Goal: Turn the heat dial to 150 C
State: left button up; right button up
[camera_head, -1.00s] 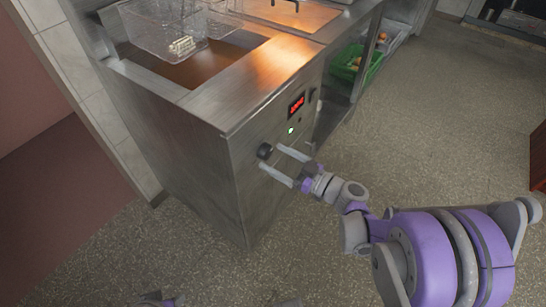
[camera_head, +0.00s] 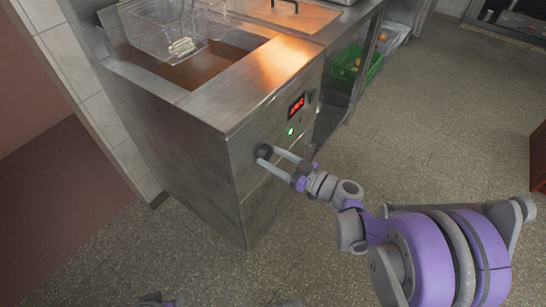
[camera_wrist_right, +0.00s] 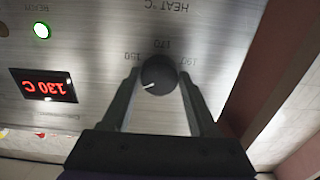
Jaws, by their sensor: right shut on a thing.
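The heat dial (camera_head: 264,151) is a black round knob on the fryer's steel front panel; it also shows in the right wrist view (camera_wrist_right: 163,73). There, the picture is upside down, with 150, 170 and 190 marked around the dial. Its white pointer line points left and slightly down, below the 150 mark in the picture. The red display (camera_wrist_right: 43,86) reads 130 C. My right gripper (camera_head: 266,156) is shut on the dial, one finger on each side.
A green light (camera_wrist_right: 41,30) glows on the panel near the display. A wire fry basket (camera_head: 150,35) sits over the oil tank on top of the fryer (camera_head: 190,140). A green crate (camera_head: 368,65) stands on a shelf to the right. The floor in front is clear.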

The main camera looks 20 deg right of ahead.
jog(key=shift+m, duration=0.3)
jog(key=m+p, duration=0.1)
jog(key=m, duration=1)
jog(key=shift+a, duration=0.1)
dwell(0.4)
jog(key=o, duration=1.4)
jog(key=shift+c, duration=0.2)
jog(key=shift+s, duration=0.1)
